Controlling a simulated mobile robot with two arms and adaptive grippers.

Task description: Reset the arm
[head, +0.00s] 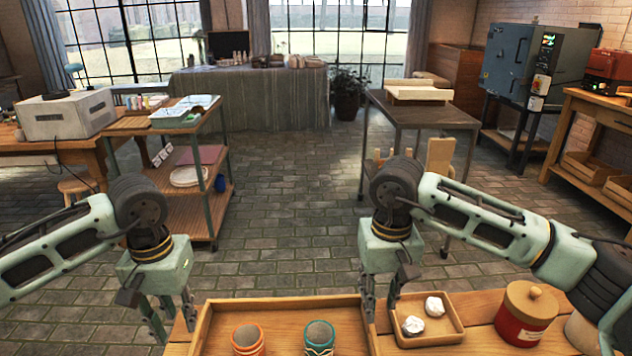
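My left gripper (175,328) hangs downward at the lower left, beside the left end of a wooden tray (285,302). Its two fingers are apart with nothing between them. My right gripper (381,305) hangs downward near the tray's right end, between it and a smaller wooden tray (455,318). Its fingers are also apart and empty. Both arms reach in from the sides over the near wooden table, elbows bent. Whether any fingertip touches a tray or the table I cannot tell.
The large tray holds an orange-banded cup (248,340) and a teal-banded cup (319,338). The small tray holds white crumpled pieces (434,306). A red lidded jar (525,315) stands at right. Shelved carts (185,125) and (425,112) stand beyond open brick floor.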

